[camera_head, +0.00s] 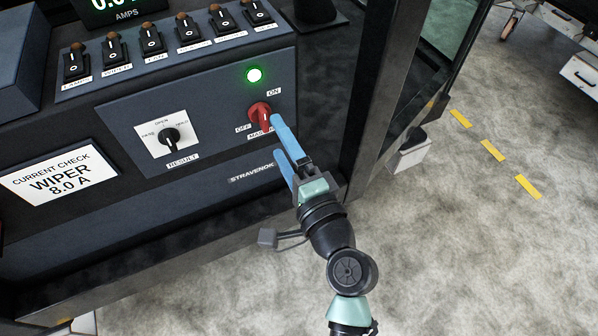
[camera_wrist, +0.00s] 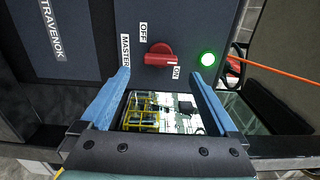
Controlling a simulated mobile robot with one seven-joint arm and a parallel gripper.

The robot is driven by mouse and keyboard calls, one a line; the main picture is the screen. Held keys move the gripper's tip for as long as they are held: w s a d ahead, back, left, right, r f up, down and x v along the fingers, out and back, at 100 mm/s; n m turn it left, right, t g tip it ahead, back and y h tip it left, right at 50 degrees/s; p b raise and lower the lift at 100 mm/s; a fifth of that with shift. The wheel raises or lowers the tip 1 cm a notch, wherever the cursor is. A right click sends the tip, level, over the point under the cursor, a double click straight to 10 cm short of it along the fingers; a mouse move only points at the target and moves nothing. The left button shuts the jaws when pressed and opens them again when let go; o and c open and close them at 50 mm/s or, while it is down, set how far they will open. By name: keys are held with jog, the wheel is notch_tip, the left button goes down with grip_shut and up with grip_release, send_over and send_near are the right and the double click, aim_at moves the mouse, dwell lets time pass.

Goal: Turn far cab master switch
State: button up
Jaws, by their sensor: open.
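The red master switch (camera_head: 260,113) sits on the dark panel between ON and OFF labels, with a MASTER label below it. It also shows in the wrist view (camera_wrist: 160,56), its grip bar lying across the picture; I cannot tell which label it points at. A lit green lamp (camera_head: 254,75) is above it, and it shows right of the switch in the wrist view (camera_wrist: 208,59). My gripper (camera_head: 279,138) has blue fingers, open and empty. Its upper finger overlaps the switch's lower right edge in the head view. In the wrist view the fingertips (camera_wrist: 160,75) flank the switch's near side; contact is unclear.
A black RESULT selector (camera_head: 170,137) is left on the same panel. Several toggle switches (camera_head: 151,40) run above, under an AMPS display (camera_head: 123,8). A dark cab post (camera_head: 368,80) stands close right; open floor lies beyond.

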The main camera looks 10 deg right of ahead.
jog(key=b+v, duration=0.1)
jog(key=v, duration=0.6)
jog(key=shift+s, duration=0.35)
jog(key=shift+d, duration=0.1)
